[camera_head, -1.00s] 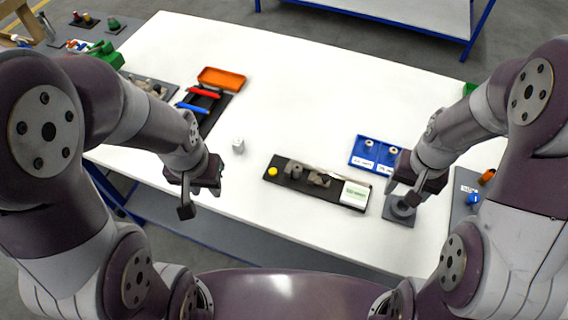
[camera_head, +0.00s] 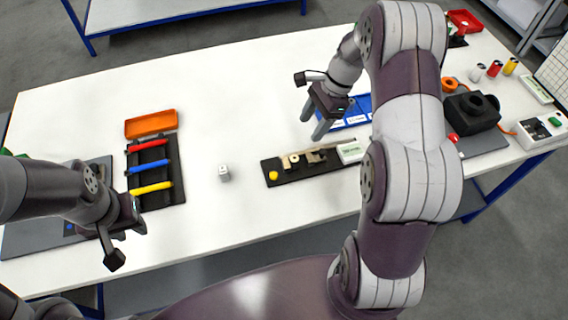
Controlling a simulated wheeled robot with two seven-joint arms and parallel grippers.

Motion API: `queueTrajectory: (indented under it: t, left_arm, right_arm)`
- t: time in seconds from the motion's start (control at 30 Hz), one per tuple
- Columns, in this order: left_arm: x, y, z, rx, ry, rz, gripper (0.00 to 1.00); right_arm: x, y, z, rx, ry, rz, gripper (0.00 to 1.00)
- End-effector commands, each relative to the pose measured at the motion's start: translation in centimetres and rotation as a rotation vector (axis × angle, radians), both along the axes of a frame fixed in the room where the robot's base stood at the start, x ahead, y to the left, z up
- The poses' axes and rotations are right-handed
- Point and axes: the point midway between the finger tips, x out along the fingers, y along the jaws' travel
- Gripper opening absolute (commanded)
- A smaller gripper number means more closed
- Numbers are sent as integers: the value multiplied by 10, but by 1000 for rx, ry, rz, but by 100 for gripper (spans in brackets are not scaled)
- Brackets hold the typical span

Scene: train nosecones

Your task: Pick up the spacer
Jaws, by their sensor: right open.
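No part can be told for sure as the spacer. A dark fixture board (camera_head: 325,168) in front of the gripper carries a yellow knob (camera_head: 273,175), grey blocks and a small cream piece (camera_head: 293,159). My left gripper (camera_head: 116,256) hangs at the table's front left; its jaw opening is unclear.
A black machine (camera_head: 471,112) stands at the right. The back middle of the table is clear.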

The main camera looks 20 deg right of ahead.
Motion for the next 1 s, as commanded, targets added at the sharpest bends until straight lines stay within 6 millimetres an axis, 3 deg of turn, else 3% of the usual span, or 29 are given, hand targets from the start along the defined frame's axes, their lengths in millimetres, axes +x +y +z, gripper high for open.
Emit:
queueTrajectory:
  t: [0.3, 0.47, 0.7, 0.93, 0.97, 1.0]
  left_arm:
    - [0, 0, 7, 0, 0, 0, 35]
    - [0, 0, 13, 0, 0, 0, 35]
    - [0, 0, 24, 0, 0, 0, 35]
    - [0, 0, 23, 0, 0, 0, 35]
    - [0, 0, 23, 0, 0, 0, 35]
    - [0, 0, 23, 0, 0, 0, 35]
  right_arm:
    - [-2, 24, -57, 1, 8, -10, 59]
    - [-2, 30, -74, 0, 9, -8, 59]
    - [-2, 44, -113, -1, 7, -7, 59]
    - [-2, 44, -118, -2, 4, -8, 59]
    - [-2, 44, -118, -2, 4, -8, 56]
    - [-2, 45, -118, -2, 4, -8, 43]
